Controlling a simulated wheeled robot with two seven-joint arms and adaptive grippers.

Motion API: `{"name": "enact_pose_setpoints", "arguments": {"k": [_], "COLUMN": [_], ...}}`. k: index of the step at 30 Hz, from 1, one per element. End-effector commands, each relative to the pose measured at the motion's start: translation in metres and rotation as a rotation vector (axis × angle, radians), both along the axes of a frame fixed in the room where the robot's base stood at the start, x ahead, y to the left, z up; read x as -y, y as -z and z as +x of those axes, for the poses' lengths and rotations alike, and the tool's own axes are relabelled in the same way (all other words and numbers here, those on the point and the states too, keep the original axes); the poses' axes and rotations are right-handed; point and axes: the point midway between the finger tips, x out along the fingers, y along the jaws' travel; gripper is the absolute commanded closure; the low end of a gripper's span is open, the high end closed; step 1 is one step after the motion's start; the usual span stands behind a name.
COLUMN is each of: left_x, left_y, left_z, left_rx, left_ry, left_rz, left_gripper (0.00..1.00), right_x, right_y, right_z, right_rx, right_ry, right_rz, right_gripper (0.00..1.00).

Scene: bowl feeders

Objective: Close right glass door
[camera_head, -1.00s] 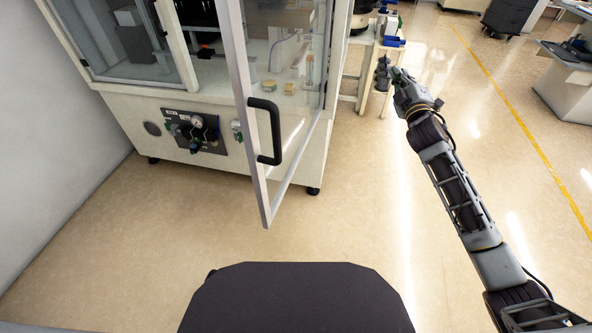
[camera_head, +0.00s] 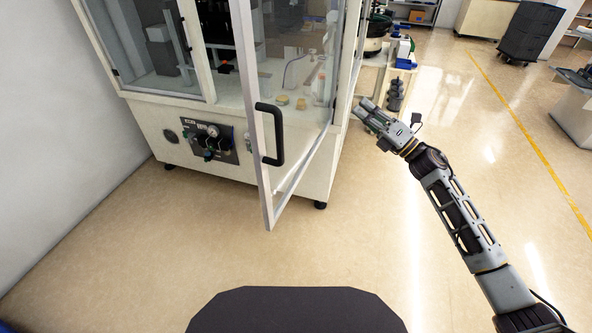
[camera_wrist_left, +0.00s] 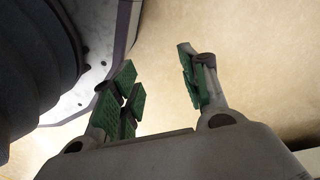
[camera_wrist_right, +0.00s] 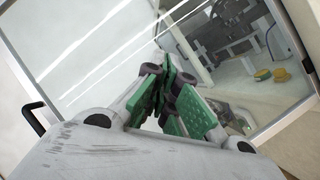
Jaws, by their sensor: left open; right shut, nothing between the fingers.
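The right glass door (camera_head: 265,195) stands open in the head view, swung out from the cabinet, with a black handle (camera_head: 280,135) on its white frame. The handle (camera_wrist_right: 22,115) shows at the left edge there. My left gripper (camera_wrist_left: 160,75) is open and empty in the left wrist view, over bare floor.
The white cabinet (camera_head: 325,180) stands behind the door, with a gauge panel (camera_head: 208,140) low on its front. A small table (camera_head: 372,62) with blue bins stands at its right. The floor (camera_head: 200,240) in front and to the right is clear.

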Motion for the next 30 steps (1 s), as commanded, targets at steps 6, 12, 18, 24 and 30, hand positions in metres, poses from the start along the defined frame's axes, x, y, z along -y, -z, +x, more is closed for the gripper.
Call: {"name": "enact_pose_setpoints", "arguments": {"k": [6,12,18,24,30], "left_x": [-0.001,-0.001,0.000,0.002,0.003], "left_y": [0.008,0.012,0.011,0.010,0.009], "left_z": [-0.003,0.000,0.008,0.016,0.022], "left_rx": [0.017,0.045,0.082,0.120,0.146], "left_ry": [0.000,-0.001,0.000,-0.001,-0.003], "left_rz": [-0.002,-0.005,-0.012,-0.019,-0.024], "left_gripper": [0.56,0.56,0.56,0.56,0.56], "right_x": [-0.021,-0.037,-0.048,-0.051,-0.049], "right_y": [0.012,0.024,0.035,0.045,0.050], "right_z": [-0.031,-0.065,-0.102,-0.140,-0.165], "right_rx": [0.141,0.285,0.447,0.621,0.779], "right_ry": [-0.127,-0.251,-0.380,-0.501,-0.565], "right_rz": [-0.130,-0.234,-0.320,-0.375,-0.394], "right_gripper": [1.00,1.00,1.00,1.00,1.00]}}
